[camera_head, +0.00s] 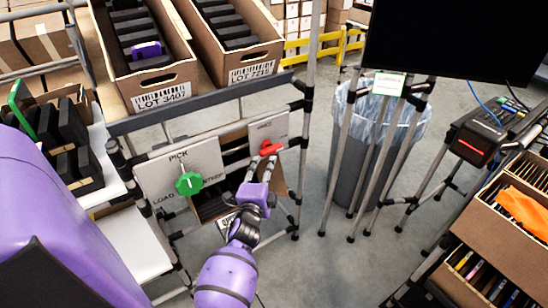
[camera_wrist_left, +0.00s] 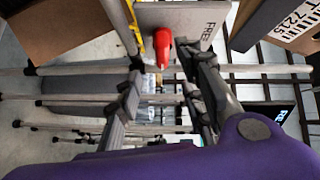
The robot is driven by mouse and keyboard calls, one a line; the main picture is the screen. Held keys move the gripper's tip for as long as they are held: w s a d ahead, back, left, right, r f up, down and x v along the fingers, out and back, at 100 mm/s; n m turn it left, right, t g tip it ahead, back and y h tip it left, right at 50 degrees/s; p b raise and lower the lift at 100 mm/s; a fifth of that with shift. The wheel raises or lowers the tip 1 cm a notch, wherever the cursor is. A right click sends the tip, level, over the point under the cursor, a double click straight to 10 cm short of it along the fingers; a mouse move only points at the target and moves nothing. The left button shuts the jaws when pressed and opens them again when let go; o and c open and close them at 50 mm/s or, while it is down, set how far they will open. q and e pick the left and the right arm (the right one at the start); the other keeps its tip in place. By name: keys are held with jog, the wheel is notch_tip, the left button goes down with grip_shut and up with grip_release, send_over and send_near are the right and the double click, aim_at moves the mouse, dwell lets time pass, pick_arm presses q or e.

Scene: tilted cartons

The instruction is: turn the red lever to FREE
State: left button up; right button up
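The red lever (camera_head: 269,149) sits on a grey panel (camera_head: 259,131) on the rack front, under the right carton. In the wrist view the red lever (camera_wrist_left: 162,47) lies ahead of the gap between my fingers, and the word FREE shows on the panel (camera_wrist_left: 182,16) to its right. My left gripper (camera_head: 258,172) is just below the lever in the head view. Its fingers (camera_wrist_left: 165,75) are apart with nothing held; I cannot tell whether they touch the lever. My right gripper is not in view.
A green knob (camera_head: 188,183) is on a second panel (camera_head: 160,180) marked PICK and LOAD, to the left. Tilted cartons (camera_head: 161,91) stand above, behind a dark rack rail (camera_head: 205,101). A lined bin (camera_head: 363,160) and stand posts are right of the lever. Floor shows between.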

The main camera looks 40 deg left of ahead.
aim_at(270, 153)
pick_arm(q)
jog(key=w+a, duration=0.1)
jog(key=w, duration=0.1)
jog(key=w+a+m, duration=0.1)
jog(key=w, duration=0.2)
jog(key=w+a+m, duration=0.1)
jog(key=w, duration=0.1)
jog(key=shift+w+a, duration=0.2)
jog(key=shift+c, duration=0.5)
